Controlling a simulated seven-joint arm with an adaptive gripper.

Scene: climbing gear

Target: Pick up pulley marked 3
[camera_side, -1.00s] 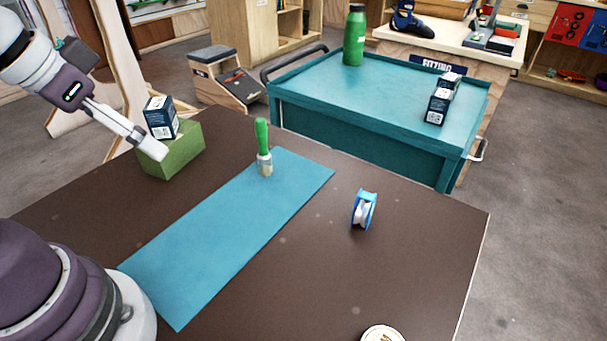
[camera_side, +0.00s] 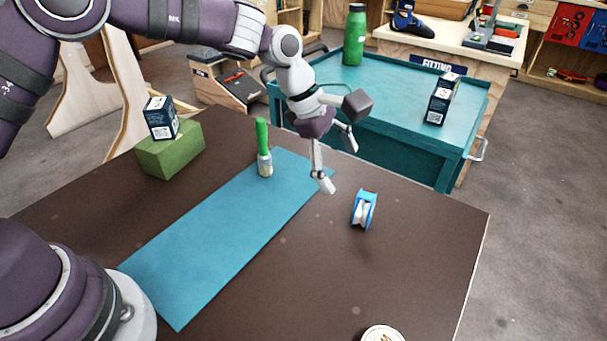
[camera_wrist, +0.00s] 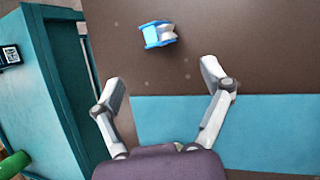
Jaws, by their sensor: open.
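A blue and white pulley (camera_side: 364,209) stands on edge on the brown table, to the right of the blue mat. Its marking is not readable in either view. In the wrist view the pulley (camera_wrist: 158,34) lies ahead of the fingertips, between their lines. My gripper (camera_side: 340,168) is open and empty. It hangs above the table near the mat's far right corner, a little to the left of and behind the pulley in the side view. In the wrist view the fingers of my gripper (camera_wrist: 160,88) are spread wide with bare table between them.
A brush with a green handle (camera_side: 264,150) stands on the blue mat (camera_side: 215,240). A green block (camera_side: 172,155) carries a dark box (camera_side: 160,118). A round white lid (camera_side: 382,334) is at the near edge. A teal cart (camera_side: 400,95) stands behind the table. The table around the pulley is clear.

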